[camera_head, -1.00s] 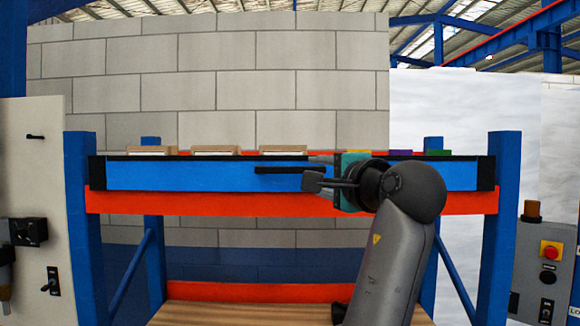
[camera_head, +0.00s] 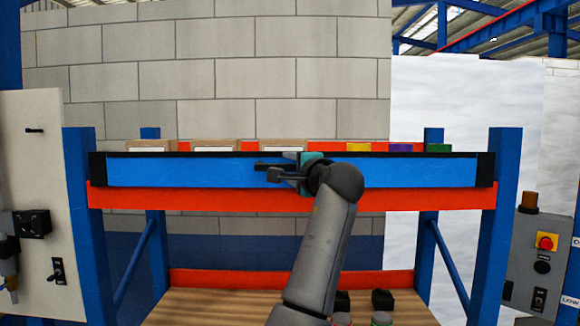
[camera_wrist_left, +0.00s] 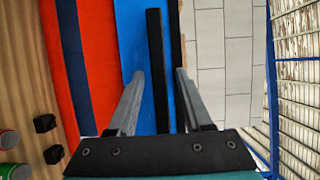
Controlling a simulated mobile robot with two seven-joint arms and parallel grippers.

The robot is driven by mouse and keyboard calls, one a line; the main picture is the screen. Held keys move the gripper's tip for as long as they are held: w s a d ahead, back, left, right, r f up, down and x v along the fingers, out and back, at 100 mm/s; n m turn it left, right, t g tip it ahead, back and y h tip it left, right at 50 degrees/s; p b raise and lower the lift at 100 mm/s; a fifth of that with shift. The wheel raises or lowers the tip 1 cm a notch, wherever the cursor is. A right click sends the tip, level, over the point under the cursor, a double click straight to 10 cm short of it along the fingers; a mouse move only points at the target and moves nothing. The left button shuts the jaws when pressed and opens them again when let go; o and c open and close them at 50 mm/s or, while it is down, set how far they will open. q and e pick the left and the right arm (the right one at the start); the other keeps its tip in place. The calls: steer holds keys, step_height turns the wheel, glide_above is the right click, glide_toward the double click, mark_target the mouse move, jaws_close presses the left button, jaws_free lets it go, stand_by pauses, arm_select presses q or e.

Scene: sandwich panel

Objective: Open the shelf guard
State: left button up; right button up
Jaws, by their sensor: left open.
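The shelf guard (camera_head: 420,173) is a long blue panel with black ends across the front of the upper shelf, and it stands upright. Its black bar handle (camera_wrist_left: 155,40) is near the middle and partly hidden by my gripper in the head view. My left gripper (camera_head: 279,174) is at the handle. In the left wrist view, its two fingers (camera_wrist_left: 160,78) are apart, with the handle running between them; I cannot tell whether they touch it. My right gripper is not in view.
Several wooden boxes (camera_head: 214,145) and small coloured blocks (camera_head: 400,148) stand on the shelf behind the guard. An orange beam (camera_head: 420,200) runs below it. Blue posts (camera_head: 499,200) stand at both sides. Dark objects (camera_head: 382,299) are on the lower wooden shelf.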

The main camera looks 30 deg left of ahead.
arm_select(q)
jaws_close()
stand_by(0.3)
stand_by(1.1)
